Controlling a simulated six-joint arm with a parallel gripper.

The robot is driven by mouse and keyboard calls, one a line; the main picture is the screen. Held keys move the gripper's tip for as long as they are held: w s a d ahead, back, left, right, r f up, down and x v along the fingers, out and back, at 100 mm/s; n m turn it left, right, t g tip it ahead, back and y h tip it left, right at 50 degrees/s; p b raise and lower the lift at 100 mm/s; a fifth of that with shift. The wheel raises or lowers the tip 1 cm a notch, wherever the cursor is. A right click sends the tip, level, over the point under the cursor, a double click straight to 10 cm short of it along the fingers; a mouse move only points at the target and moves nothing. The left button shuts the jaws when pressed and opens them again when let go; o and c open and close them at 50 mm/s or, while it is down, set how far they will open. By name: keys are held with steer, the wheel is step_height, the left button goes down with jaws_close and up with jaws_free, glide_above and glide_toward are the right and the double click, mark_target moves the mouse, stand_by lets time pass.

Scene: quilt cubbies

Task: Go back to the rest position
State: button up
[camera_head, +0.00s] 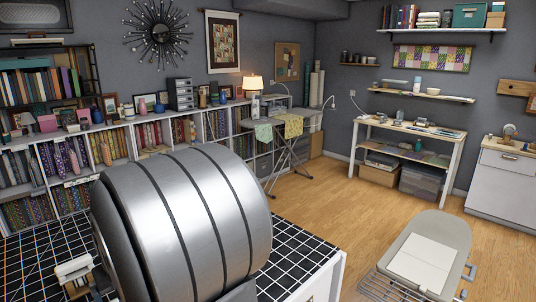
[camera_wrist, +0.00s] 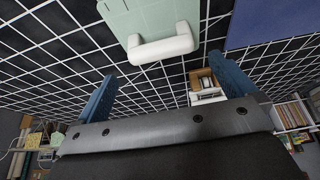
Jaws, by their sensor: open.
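My gripper (camera_wrist: 163,68) shows in the wrist view with its two blue fingers wide apart and nothing between them. Beyond the fingertips, a pale green flat piece (camera_wrist: 150,15) with a white bar handle (camera_wrist: 160,48) lies on the black, white-gridded surface (camera_wrist: 50,50). The handle is apart from both fingers. In the head view a large silver link of my arm fills the lower left and middle, and my gripper is hidden there. The same gridded tabletop (camera_head: 297,243) shows at the right of the link.
A dark blue panel (camera_wrist: 270,20) lies at the upper right of the wrist view. Shelves of folded fabric (camera_head: 150,135) line the left wall. An ironing board (camera_head: 285,135) stands behind. Wooden floor (camera_head: 345,200) is open.

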steer(key=x, duration=0.8)
steer(key=shift+f, duration=0.15)
steer(key=r, duration=0.3)
steer(key=d+r, duration=0.1)
steer(key=r, duration=0.1)
steer(key=shift+w, duration=0.15)
steer(key=w+d+r, duration=0.2)
steer(key=d+r, duration=0.4)
steer(key=d, duration=0.5)
steer(key=s+a, duration=0.1)
steer(key=a, duration=0.7)
steer(key=s+a, duration=0.1)
steer(key=a, duration=0.3)
steer(key=shift+s+a+r, duration=0.2)
steer(key=shift+s+a, duration=0.1)
steer(key=shift+s, duration=0.05)
steer(key=s+a+f, duration=0.1)
steer(key=s+a, duration=0.3)
steer(key=a, duration=0.3)
steer(key=s+a+f, duration=0.2)
steer(key=s+a, duration=0.1)
steer(key=a, duration=0.4)
steer(key=shift+s+a, duration=0.25)
steer(key=shift+s, duration=0.15)
